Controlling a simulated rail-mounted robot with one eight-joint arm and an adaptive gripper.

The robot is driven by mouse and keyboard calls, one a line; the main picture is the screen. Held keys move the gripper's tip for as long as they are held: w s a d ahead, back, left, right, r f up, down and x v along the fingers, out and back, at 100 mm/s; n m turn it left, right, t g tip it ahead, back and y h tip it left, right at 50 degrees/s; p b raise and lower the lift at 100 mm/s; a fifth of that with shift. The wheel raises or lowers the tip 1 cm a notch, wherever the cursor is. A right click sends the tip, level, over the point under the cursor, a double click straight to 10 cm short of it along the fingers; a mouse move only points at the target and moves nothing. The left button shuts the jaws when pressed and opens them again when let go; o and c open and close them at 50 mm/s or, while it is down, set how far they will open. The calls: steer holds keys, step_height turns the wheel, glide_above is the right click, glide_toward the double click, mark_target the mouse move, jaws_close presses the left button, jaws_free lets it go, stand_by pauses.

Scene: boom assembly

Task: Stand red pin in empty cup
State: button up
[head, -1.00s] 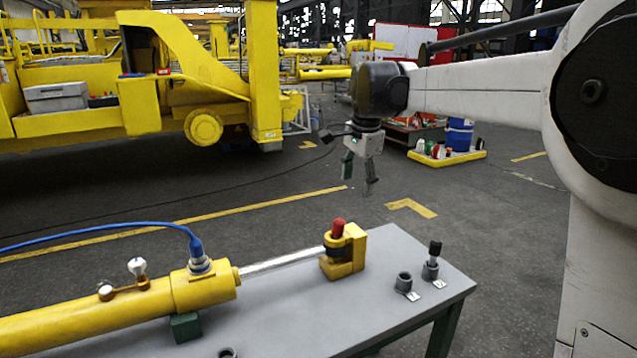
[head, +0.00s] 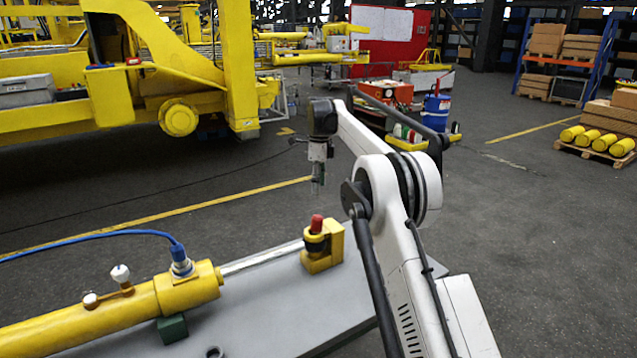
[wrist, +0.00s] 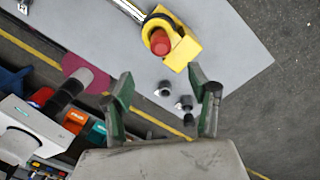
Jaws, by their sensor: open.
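The red pin (head: 317,224) stands upright in the yellow bracket (head: 334,245) at the end of the cylinder rod. In the wrist view, the red pin (wrist: 160,42) shows from above inside the yellow bracket (wrist: 183,50). Two grey cups sit near the table edge: one empty cup (wrist: 164,89) and one cup (wrist: 184,102) with a black pin (wrist: 189,119). My arm hides both in the head view. My gripper (head: 318,190) is open and empty, high above and beyond the bracket. Its two fingers (wrist: 160,80) are spread apart in the wrist view.
A yellow cylinder (head: 120,305) with a blue hose (head: 120,233) lies on the grey table (head: 265,315). Another dark round cup (head: 213,352) shows at the bottom edge of the head view. A tool cart (wrist: 35,125) is at the left in the wrist view.

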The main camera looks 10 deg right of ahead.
mark_target(318, 216)
steer(key=f, duration=0.9)
steer(key=f+p, duration=0.1)
steer(key=f, duration=0.4)
steer(key=shift+s+a+f, duration=0.15)
steer(key=shift+s+a, duration=0.1)
steer(key=shift+s, duration=0.15)
jaws_close()
steer(key=shift+r+p, duration=1.9)
steer(key=shift+r, duration=3.85)
